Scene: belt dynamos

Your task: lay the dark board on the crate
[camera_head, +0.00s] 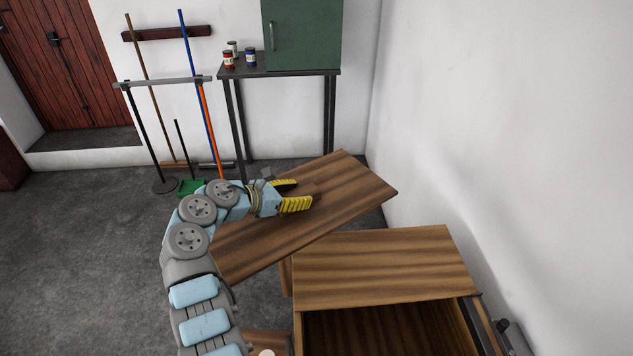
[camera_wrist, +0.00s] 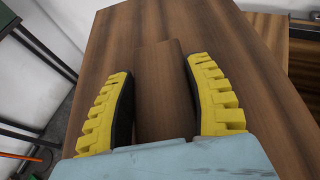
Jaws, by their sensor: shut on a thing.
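The dark board (camera_head: 350,190) is a flat brown wooden panel with dark grain, held at a slant to the left of and behind the crate in the head view. My gripper (camera_head: 303,192) is over the board with its yellow fingers on either side of a raised wooden strip (camera_wrist: 162,100), which shows in the wrist view. My gripper is shut on this strip, and the board (camera_wrist: 250,75) spreads out around it. The wooden crate (camera_head: 298,335) stands at the lower right, with a dark open hollow at the front. What lies under the board is hidden.
A striped lighter brown panel (camera_head: 385,268) covers the crate's rear part. A white wall (camera_head: 500,130) rises close on the right. A dark table (camera_head: 275,73) with a green cabinet (camera_head: 302,35) and small cans stands behind. Brooms lean at the back left. Grey floor (camera_head: 80,250) is free at left.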

